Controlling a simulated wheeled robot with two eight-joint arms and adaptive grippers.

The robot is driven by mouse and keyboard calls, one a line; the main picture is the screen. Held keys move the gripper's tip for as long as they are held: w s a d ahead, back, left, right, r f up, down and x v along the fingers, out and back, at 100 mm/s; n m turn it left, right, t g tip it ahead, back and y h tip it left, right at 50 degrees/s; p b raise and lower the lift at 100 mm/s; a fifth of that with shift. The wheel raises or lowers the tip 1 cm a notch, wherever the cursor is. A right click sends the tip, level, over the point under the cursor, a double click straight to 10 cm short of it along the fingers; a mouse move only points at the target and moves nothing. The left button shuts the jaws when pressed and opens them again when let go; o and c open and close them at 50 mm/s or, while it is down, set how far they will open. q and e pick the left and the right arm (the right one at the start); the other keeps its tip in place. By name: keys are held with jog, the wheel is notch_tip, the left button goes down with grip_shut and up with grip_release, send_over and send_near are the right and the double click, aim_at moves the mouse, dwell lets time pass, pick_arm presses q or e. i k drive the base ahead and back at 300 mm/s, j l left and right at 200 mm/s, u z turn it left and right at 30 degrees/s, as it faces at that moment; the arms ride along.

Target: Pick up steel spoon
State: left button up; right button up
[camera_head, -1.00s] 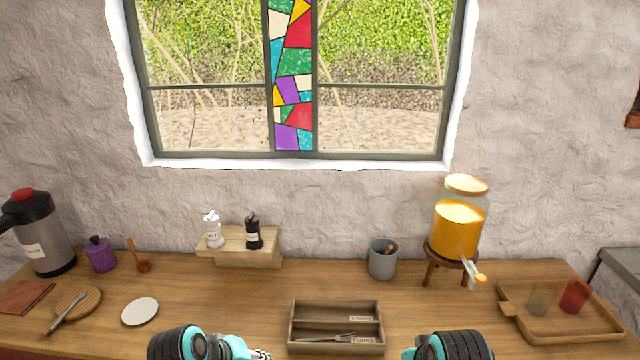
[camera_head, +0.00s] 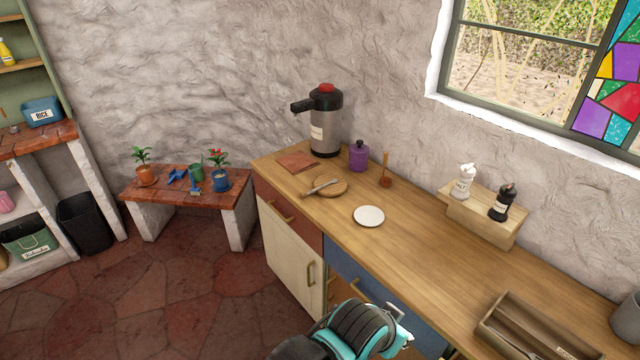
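My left arm (camera_head: 360,328) shows at the bottom centre, in front of the counter and well short of the utensil. Its fingers cannot be made out. My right gripper is out of view.
A white plate (camera_head: 369,216) lies right of the board. Shakers sit on a wooden riser (camera_head: 482,224). Counter between plate and tray is clear.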

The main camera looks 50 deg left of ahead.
aim_at(333, 181)
jog(key=u, duration=1.55)
jog(key=i+j, duration=0.85)
jog(key=i, duration=0.15)
jog(key=i+j, duration=0.85)
jog(key=i+l+z, duration=0.05)
jog(key=i, duration=0.1)
